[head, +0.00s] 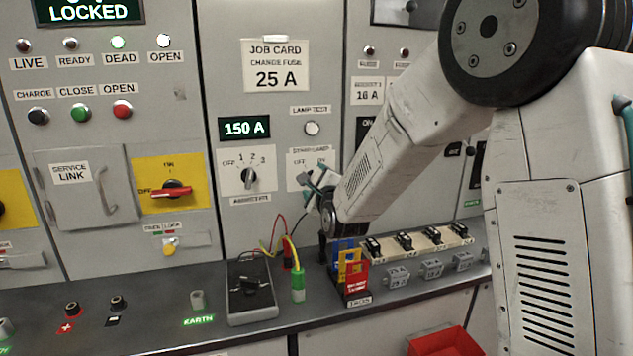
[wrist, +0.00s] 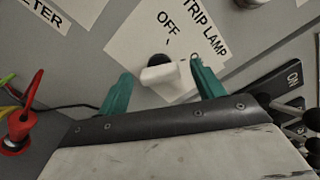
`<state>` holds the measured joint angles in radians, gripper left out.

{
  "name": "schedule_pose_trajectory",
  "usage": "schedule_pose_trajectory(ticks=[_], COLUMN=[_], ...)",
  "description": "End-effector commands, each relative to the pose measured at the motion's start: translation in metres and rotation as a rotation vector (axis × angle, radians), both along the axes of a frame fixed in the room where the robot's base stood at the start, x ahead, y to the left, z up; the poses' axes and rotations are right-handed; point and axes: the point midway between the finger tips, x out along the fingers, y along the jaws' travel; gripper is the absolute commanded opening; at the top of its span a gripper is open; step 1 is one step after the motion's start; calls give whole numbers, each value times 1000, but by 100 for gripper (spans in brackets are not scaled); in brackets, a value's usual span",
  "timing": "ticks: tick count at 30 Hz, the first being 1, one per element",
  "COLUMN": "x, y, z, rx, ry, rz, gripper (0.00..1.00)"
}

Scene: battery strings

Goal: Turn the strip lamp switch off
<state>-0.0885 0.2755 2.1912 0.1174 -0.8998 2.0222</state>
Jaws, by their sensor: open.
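The strip lamp switch (wrist: 163,74) shows in the wrist view as a white lever with a dark hub, on a white label plate (wrist: 128,48) reading "OFF" and "TRIP LAMP". The lever lies roughly level, its right end toward a second mark mostly hidden by the right finger. My gripper (wrist: 162,86) is open, with one teal finger on each side of the lever. The right finger is close to the lever's end; I cannot tell if they touch. In the head view my gripper (head: 316,180) is at the panel below the strip lamp label (head: 304,157) and hides the switch.
An ammeter selector (head: 249,177) is left of my gripper. Below are a dark handheld box (head: 250,306) with leads, a green-capped plug (head: 298,284), and red, yellow and blue tags (head: 356,284) on the shelf. A dark "ON" plate (wrist: 288,82) is right in the wrist view.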

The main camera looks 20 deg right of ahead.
Motion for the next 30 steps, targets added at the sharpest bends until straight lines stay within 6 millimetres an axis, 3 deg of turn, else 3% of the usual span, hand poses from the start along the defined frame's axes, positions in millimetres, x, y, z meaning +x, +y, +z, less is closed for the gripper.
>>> schedule_pose_trajectory(ticks=[4, 12, 17, 19, 20, 30], x=[10, 11, 11, 11, 11, 11], y=[1, 2, 3, 3, -7, 3], z=[0, 0, 0, 0, 0, 0], rx=[0, -1, -1, -1, -2, -68], ry=[0, 1, 1, 1, 0, -1], rz=[2, 3, 3, 3, 1, 3], gripper=[67, 67, 23, 22, 23, 23])
